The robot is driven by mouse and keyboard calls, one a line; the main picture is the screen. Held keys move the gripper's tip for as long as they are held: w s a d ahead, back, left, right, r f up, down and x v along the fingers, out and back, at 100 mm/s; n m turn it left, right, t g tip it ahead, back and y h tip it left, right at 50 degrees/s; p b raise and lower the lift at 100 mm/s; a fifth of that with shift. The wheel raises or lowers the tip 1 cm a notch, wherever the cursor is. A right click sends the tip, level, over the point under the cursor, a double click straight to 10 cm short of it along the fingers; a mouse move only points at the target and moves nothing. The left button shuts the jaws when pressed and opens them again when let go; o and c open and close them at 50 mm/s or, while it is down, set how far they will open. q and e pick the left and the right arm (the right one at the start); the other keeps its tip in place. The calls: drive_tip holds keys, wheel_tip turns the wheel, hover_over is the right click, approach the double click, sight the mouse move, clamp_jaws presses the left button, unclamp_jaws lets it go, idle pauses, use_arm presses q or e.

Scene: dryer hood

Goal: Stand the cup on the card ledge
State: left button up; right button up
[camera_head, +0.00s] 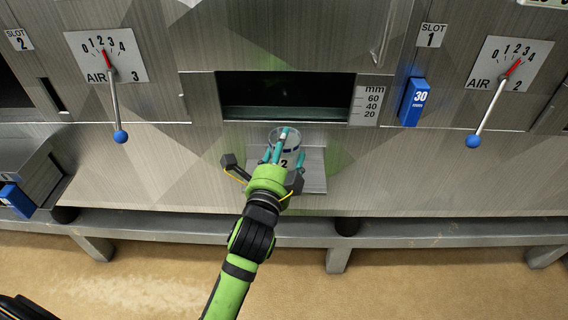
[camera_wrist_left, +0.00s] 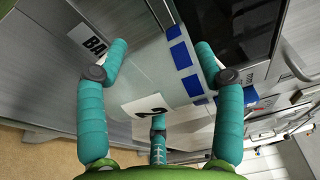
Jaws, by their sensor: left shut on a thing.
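A clear cup (camera_head: 284,138) with a blue-marked rim is held in my left gripper (camera_head: 283,158) in front of the middle of the machine. In the left wrist view the see-through cup (camera_wrist_left: 160,72) lies between the teal fingers (camera_wrist_left: 160,65), with blue squares along its edge and a label "2". The left gripper is shut on it. A pale metal ledge (camera_head: 315,180) is behind and below the gripper, under the dark opening. The gripper covers part of it, and I cannot tell whether the cup touches it. My right gripper is not in view.
A dark opening (camera_head: 285,95) is above the cup, with a mm scale (camera_head: 367,105) beside it. A blue card (camera_head: 414,102) marked 30 is at the right. Levers with blue knobs (camera_head: 120,136) flank the opening. Another blue block (camera_head: 16,201) is at the left.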

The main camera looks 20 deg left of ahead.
sight(284, 163)
use_arm(q)
drive_tip(key=shift+w+a+f, duration=0.15)
drive_tip(key=shift+w+f, duration=0.15)
drive_tip(key=shift+w, duration=0.15)
drive_tip(key=shift+w+a+f, duration=0.15)
drive_tip(key=shift+w+f, duration=0.1)
drive_tip(key=shift+w, duration=0.2)
drive_tip(key=shift+f+b, duration=0.4)
drive_tip(key=shift+f, duration=1.65)
drive_tip(key=shift+f, duration=0.2)
drive_tip(key=o, duration=1.1)
drive_tip(key=shift+c, duration=0.2)
